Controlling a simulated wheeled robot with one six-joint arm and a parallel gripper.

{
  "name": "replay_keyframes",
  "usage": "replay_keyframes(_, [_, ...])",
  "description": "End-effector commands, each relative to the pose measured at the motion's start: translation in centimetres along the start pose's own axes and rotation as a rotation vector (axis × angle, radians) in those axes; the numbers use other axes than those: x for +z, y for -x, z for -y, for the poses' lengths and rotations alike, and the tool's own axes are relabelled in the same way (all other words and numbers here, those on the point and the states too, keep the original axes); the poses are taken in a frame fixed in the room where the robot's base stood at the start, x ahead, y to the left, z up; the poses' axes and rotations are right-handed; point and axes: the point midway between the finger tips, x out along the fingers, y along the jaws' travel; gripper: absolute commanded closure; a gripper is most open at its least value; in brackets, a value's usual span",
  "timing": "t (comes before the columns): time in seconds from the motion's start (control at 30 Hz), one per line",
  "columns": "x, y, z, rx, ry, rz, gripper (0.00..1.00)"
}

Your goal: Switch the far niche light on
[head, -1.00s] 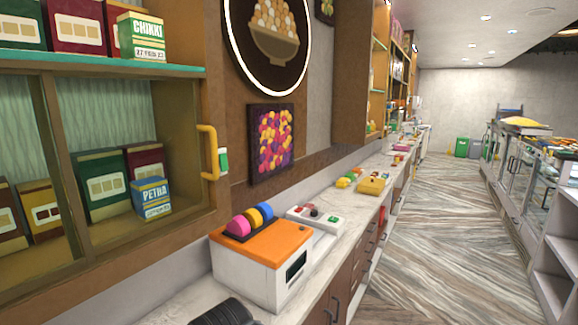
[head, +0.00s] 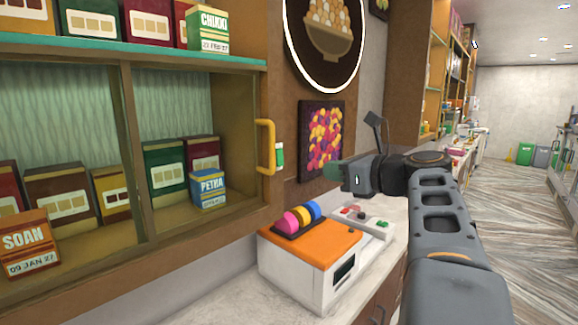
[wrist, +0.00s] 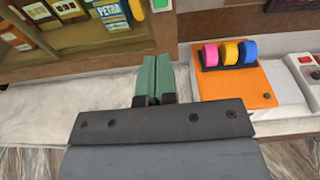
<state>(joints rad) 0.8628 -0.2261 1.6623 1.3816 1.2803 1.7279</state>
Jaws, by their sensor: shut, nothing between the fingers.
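A small switch plate (head: 280,156), white with a green part, is on the wood panel right of the yellow handle (head: 265,147) in the head view. Part of a pale plate (wrist: 161,5) shows at the top edge in the wrist view. I cannot tell which niche it serves. An open lit niche with shelves (head: 437,75) stands farther along the wall; no switch on it can be made out. My gripper (head: 334,171) is raised in front of the wall, right of the plate and apart from it. Its green fingers (wrist: 153,82) are shut and empty.
Below is the counter with an orange-topped white box (head: 310,258) carrying pink, yellow and blue discs, and a white panel with red and green buttons (head: 363,217). A glazed cabinet of sweet boxes (head: 150,140) is left. A colourful picture (head: 320,140) hangs behind the gripper. Free floor lies right.

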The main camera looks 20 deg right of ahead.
Motion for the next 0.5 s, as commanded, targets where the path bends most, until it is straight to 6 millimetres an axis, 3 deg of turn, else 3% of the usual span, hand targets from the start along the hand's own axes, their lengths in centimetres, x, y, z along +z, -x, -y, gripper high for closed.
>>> replay_keyframes(0.17, [0.7, -1.8, 0.2, 0.002, -0.033, 0.021, 1.00])
replay_keyframes(0.5, [0.8, -8.3, 0.2, 0.002, -0.032, 0.018, 1.00])
